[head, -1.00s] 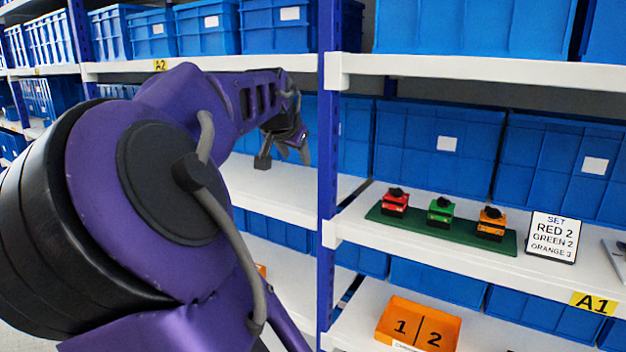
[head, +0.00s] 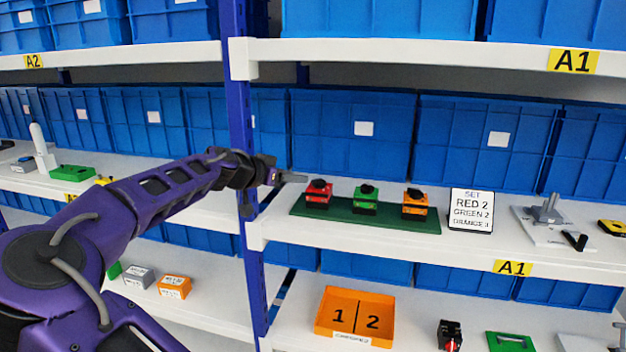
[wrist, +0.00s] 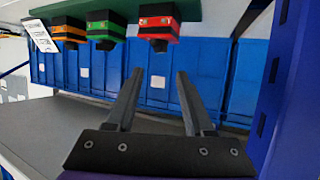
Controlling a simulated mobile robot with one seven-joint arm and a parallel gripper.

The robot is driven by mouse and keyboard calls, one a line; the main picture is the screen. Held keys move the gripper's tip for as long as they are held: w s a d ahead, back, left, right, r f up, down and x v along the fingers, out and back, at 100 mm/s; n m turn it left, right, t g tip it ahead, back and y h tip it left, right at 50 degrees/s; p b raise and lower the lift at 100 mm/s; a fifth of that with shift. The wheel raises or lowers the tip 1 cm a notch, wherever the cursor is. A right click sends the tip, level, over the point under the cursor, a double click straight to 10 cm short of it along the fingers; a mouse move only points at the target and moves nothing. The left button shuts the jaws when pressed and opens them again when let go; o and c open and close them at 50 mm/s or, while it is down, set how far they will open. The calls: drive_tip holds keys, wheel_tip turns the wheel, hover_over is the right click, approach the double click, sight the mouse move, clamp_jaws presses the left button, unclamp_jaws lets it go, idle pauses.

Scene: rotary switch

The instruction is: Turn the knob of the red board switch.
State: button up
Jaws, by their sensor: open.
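The red board switch (head: 317,197) sits at the left end of a green board (head: 385,219) on the middle shelf, with a black knob (head: 319,184) on top. My gripper (head: 294,177) is just left of this knob, at about its height in the picture. In the wrist view, which looks upside down, the red switch (wrist: 157,22) and its knob (wrist: 158,53) lie beyond my open, empty gripper (wrist: 159,72). The knob lines up between the fingertips and looks apart from them. The knob's exact setting is too small to read.
A green switch (head: 364,201) and an orange switch (head: 415,205) share the board. A sign (head: 470,210) reads SET RED 2, GREEN 2, ORANGE 3. A blue upright (head: 240,120) stands left of the board. Blue bins (head: 350,150) line the back. The upper shelf edge (head: 400,52) runs overhead.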

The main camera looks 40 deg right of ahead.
sight(313, 190)
drive_tip(key=x, duration=0.9)
drive_tip(key=shift+w+d+f, duration=0.1)
drive_tip(key=shift+d+f, duration=0.05)
drive_tip(key=shift+d, duration=0.05)
